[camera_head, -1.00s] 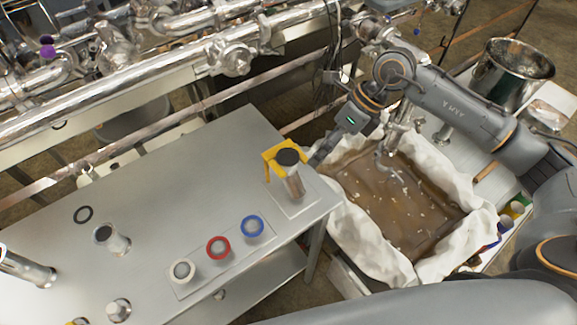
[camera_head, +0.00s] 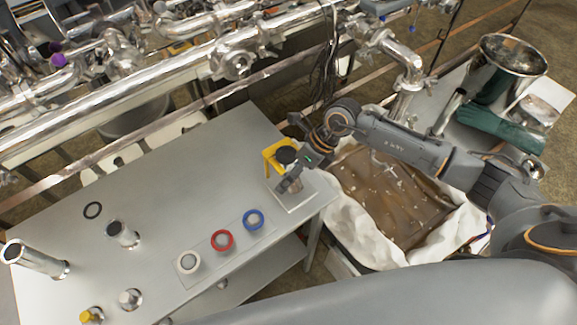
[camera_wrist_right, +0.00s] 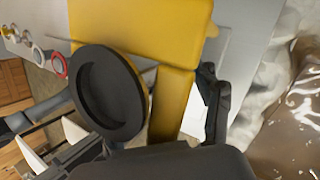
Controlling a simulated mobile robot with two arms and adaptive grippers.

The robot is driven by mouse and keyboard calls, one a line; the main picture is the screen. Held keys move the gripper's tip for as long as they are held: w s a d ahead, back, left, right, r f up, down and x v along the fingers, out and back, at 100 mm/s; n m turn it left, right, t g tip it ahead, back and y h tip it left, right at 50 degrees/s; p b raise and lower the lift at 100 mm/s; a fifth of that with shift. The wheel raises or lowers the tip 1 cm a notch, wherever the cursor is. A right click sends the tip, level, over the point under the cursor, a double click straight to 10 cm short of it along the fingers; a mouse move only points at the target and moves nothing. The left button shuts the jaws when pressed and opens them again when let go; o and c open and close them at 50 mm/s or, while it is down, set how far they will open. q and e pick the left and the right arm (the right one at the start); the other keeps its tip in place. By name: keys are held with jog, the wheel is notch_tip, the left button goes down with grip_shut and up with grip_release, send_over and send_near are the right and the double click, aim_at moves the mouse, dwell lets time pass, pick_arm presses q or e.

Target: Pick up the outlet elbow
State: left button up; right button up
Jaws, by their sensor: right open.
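In the right wrist view the black round end (camera_wrist_right: 108,92) and yellow bracket (camera_wrist_right: 178,95) are close in front, and a dark finger lies beside the bracket. I cannot tell whether they touch. My left gripper is not in view.
Shiny pipes run behind. A white-lined tub of brown liquid (camera_head: 395,200) lies right.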

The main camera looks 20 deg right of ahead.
grip_shut()
jog(key=shift+r, duration=0.1)
